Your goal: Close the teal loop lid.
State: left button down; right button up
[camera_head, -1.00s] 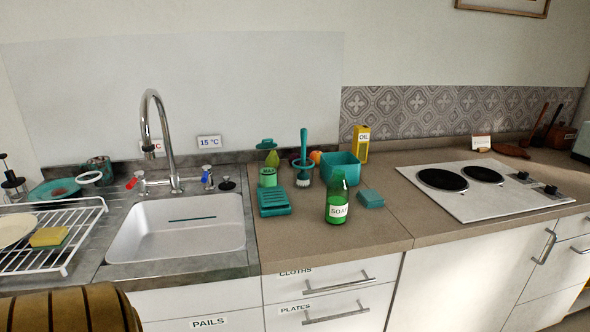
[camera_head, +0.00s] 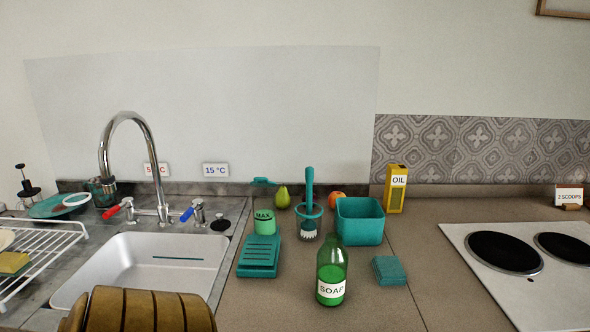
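A small green canister marked MAX (camera_head: 265,222) stands on the counter right of the sink. A flat teal lid piece (camera_head: 263,182) shows just above and behind it, raised off the canister's top; its hinge or loop is too small to make out. In front of the canister lies a teal slatted soap tray (camera_head: 259,257). Neither of my grippers shows in the view.
Close by stand a teal brush (camera_head: 310,205), a pear (camera_head: 282,197), a teal bin (camera_head: 360,222), a green soap bottle (camera_head: 331,272), a teal sponge block (camera_head: 389,270) and an oil box (camera_head: 396,190). The sink (camera_head: 130,275) is left, the hob (camera_head: 480,255) right.

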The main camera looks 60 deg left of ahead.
aim_at(263, 182)
jog(key=i+u, duration=0.1)
jog(key=u, duration=0.35)
jog(key=i+u, duration=0.1)
jog(key=u, duration=0.8)
jog(key=i+l+u, duration=0.1)
jog(key=u, duration=0.35)
